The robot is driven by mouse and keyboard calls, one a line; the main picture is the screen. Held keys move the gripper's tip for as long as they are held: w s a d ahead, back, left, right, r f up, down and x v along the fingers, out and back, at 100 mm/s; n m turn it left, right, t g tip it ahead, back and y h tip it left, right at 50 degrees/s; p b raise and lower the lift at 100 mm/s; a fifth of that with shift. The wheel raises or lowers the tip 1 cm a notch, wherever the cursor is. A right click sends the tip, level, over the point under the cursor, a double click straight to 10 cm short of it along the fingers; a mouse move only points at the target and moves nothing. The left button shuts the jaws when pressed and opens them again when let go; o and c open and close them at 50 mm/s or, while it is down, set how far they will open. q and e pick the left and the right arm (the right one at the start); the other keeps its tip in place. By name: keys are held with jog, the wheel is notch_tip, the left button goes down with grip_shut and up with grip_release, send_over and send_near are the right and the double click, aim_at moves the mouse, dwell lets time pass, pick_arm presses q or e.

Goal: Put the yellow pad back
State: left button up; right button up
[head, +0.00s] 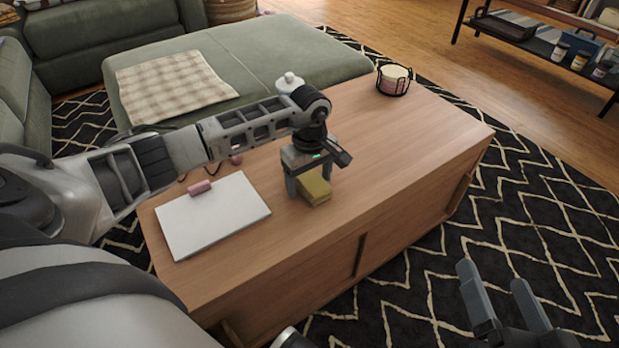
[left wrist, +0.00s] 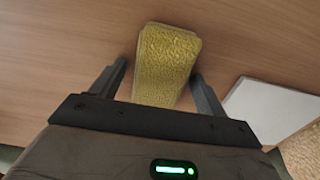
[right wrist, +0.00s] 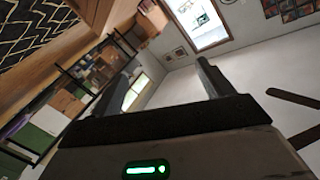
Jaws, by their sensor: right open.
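The yellow pad (head: 316,191) lies on the wooden table (head: 400,150), to the right of a white board. My left gripper (head: 308,184) is lowered over it, pointing down. In the left wrist view, the pad (left wrist: 168,62) sits between the two open fingers of my left gripper (left wrist: 158,72). A gap shows at the left finger; the right finger is very near the pad, and I cannot tell if it touches. My right gripper (head: 494,278) is open and empty, away from the table over the rug. It also shows in the right wrist view (right wrist: 170,63).
A white lidded pot (head: 289,82) stands behind my left arm. A candle in a black wire holder (head: 394,79) stands at the table's far end. The right part of the tabletop is clear.

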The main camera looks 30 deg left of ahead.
aim_at(310, 178)
pick_arm(q)
jog(key=shift+r, duration=0.25)
notch_tip(310, 178, up, 12)
jog(key=p, duration=0.4)
pick_arm(e)
jog(key=shift+s+d+f+n+g+h, duration=0.2)
jog(key=shift+d+f+n+g+h, duration=0.4)
jog(key=shift+n+h, duration=0.25)
pick_arm(q)
jog(key=shift+f, duration=0.1)
pick_arm(e)
jog(key=shift+f, duration=0.1)
